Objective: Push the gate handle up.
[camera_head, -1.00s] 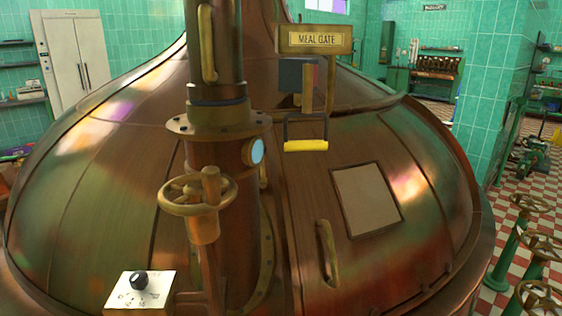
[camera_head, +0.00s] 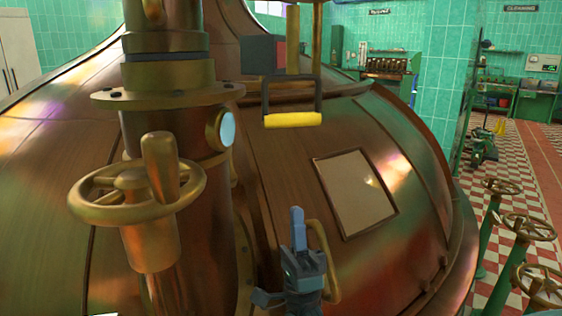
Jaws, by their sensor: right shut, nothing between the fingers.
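The gate handle is a dark U-shaped bar with a yellow grip (camera_head: 293,120) at its lower end. It hangs in front of the copper kettle (camera_head: 215,75), below a dark and red box (camera_head: 262,54) and brass posts. My right gripper (camera_head: 297,213) rises from the bottom edge, pointing up, with its fingers shut and empty. In the picture it is below the yellow grip, with a clear gap between them. It overlaps the brass door handle (camera_head: 327,262) on the kettle. My left gripper is not in view.
A brass handwheel (camera_head: 137,190) on a thick copper pipe stands to the left. A pale framed hatch panel (camera_head: 355,192) is on the kettle to the right. Several brass valve wheels on green posts stand at the far right, by the checkered floor (camera_head: 535,175).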

